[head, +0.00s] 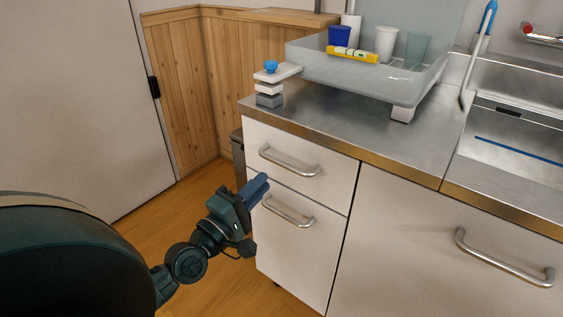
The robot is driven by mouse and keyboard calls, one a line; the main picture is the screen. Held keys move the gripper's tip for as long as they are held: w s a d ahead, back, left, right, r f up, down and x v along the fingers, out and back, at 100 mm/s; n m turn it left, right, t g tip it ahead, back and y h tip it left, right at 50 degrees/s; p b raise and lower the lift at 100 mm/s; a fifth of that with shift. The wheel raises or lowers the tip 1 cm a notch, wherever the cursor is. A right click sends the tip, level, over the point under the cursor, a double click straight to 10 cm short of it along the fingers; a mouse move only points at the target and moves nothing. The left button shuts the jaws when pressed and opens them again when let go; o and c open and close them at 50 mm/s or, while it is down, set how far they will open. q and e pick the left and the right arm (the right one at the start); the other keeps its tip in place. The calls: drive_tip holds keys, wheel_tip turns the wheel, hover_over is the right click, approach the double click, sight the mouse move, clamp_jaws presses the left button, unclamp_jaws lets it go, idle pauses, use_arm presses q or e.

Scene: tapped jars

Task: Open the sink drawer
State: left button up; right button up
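A white cabinet stands under the steel counter. Its small upper drawer (327,188) has a bar handle (288,160) and looks shut. The lower front (300,250) has its own bar handle (289,211) and also looks shut. A wide front (420,240) below the sink at right carries a bar handle (505,259) and looks shut. I cannot tell which one is the sink drawer. My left gripper (263,182) is in front of the cabinet's left side, by the left end of the lower handle. Its fingers look close together, but their gap is unclear. My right gripper is out of view.
On the counter (340,128) stand a clear tray (365,82) with cups and a yellow marker (352,54), and a small stacked stand with a blue knob (271,66). The sink (510,130) is at right. A dark bin (238,155) stands beside the cabinet. Wooden floor (150,225) is clear at left.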

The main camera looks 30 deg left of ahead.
sight(281, 161)
use_arm(q)
drive_tip(key=x, duration=0.8)
drive_tip(key=shift+w+d, duration=0.1)
drive_tip(key=shift+c, duration=0.3)
clamp_jaws()
